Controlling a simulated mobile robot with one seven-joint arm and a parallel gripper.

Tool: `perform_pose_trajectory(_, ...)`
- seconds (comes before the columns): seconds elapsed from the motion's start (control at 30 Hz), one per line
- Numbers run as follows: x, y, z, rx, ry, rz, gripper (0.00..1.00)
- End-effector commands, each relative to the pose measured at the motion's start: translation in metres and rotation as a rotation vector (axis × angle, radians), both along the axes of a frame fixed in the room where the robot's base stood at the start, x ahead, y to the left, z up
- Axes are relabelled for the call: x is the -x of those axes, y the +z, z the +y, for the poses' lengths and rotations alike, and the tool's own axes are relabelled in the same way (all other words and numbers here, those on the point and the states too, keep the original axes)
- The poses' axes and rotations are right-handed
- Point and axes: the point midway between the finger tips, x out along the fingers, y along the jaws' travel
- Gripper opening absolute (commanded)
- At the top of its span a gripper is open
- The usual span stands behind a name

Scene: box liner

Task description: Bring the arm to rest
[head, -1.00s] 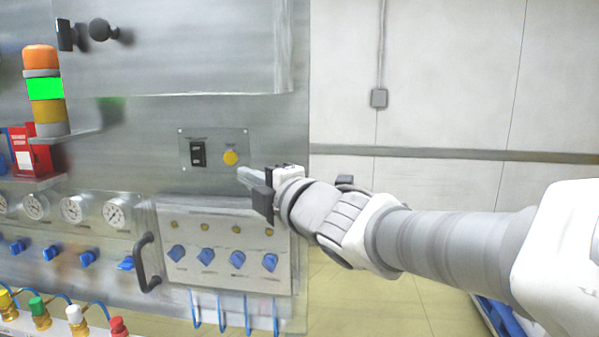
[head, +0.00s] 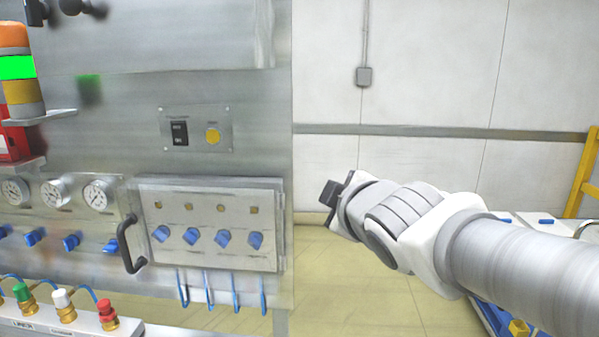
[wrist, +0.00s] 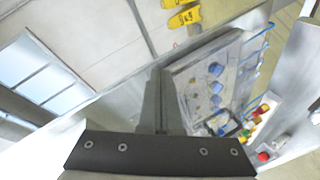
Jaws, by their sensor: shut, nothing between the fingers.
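My gripper (head: 331,197) is at the end of my arm, right of the machine's edge in the head view, in free air and apart from the panel. Its fingers are largely hidden behind the wrist there. In the wrist view the gripper fingers (wrist: 160,100) are together with nothing between them. The machine's small panel (head: 196,131) has a black switch (head: 180,133) and a round yellow button (head: 212,137). The green band of the signal tower (head: 16,67) is bright.
A knob panel (head: 207,223) with several blue knobs and a black handle (head: 129,244) sit on the machine front. Gauges (head: 99,194) and coloured fittings (head: 107,312) are at left. A yellow frame (head: 588,175) stands at far right. Floor (head: 360,295) beside the machine looks clear.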

Motion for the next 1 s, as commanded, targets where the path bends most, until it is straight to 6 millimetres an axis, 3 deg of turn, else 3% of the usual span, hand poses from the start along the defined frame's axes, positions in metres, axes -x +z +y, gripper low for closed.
perform_pose_trajectory(0.03,0.013,-0.013,-0.023,-0.07,-0.096,0.077,0.0)
perform_pose_trajectory(0.1,0.033,-0.034,-0.048,-0.175,-0.228,0.193,0.0)
perform_pose_trajectory(0.2,0.069,-0.066,-0.076,-0.33,-0.41,0.353,0.0)
perform_pose_trajectory(0.33,0.12,-0.102,-0.094,-0.518,-0.621,0.544,0.0)
perform_pose_trajectory(0.5,0.171,-0.132,-0.096,-0.684,-0.805,0.721,0.0)
perform_pose_trajectory(0.67,0.191,-0.143,-0.093,-0.743,-0.873,0.792,0.0)
perform_pose_trajectory(1.0,0.192,-0.143,-0.093,-0.744,-0.874,0.794,0.0)
